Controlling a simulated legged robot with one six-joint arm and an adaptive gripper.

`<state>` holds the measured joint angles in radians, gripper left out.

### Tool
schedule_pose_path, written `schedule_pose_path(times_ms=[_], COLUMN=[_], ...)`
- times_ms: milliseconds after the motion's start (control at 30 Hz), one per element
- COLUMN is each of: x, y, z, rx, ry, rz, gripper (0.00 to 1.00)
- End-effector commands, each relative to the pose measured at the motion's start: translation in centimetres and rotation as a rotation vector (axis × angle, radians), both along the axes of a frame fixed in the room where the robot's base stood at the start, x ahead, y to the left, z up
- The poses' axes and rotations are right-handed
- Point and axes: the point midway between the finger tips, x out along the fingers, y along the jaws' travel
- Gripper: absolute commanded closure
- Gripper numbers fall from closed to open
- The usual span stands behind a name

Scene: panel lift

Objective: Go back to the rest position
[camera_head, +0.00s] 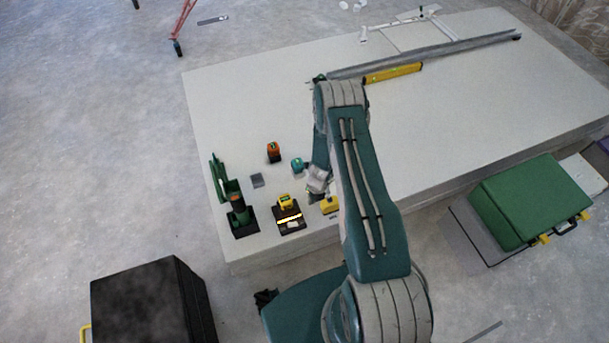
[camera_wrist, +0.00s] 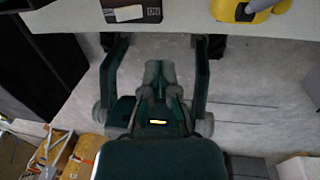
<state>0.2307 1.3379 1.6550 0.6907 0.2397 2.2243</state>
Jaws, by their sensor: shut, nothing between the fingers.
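My gripper (camera_head: 316,181) is small and partly hidden behind my folded arm in the head view. It is shut and empty, above the near part of the white table (camera_head: 440,120). It is close to a teal tool (camera_head: 297,165) and a yellow tool (camera_head: 328,205), and I cannot tell the exact gap. My upper arm rises from my body, and the forearm folds back down from the elbow. In the wrist view, dark green and grey parts of mine fill the lower middle.
An orange tool (camera_head: 273,151), a black box with a yellow top (camera_head: 289,213) and a green holder (camera_head: 235,205) stand left of my arm. A metal rail (camera_head: 440,53) and yellow level (camera_head: 393,73) lie at the back. A green case (camera_head: 525,200) and black case (camera_head: 150,305) flank the table.

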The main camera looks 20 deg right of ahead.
Motion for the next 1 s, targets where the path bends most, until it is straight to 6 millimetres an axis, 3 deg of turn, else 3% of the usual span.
schedule_pose_path(times_ms=[200,333,500,700,1000], x=[0.1,1.5,4.3,6.1,5.7], y=[0.0,0.1,0.8,1.9,3.9], z=[0.2,2.7,10.0,18.8,31.2], rx=[0.0,0.001,-0.001,-0.023,-0.092], ry=[-0.003,-0.037,-0.126,-0.228,-0.357], rz=[0.005,0.084,0.338,0.656,1.13], gripper=[1.0,1.0,1.0,1.0,1.0])
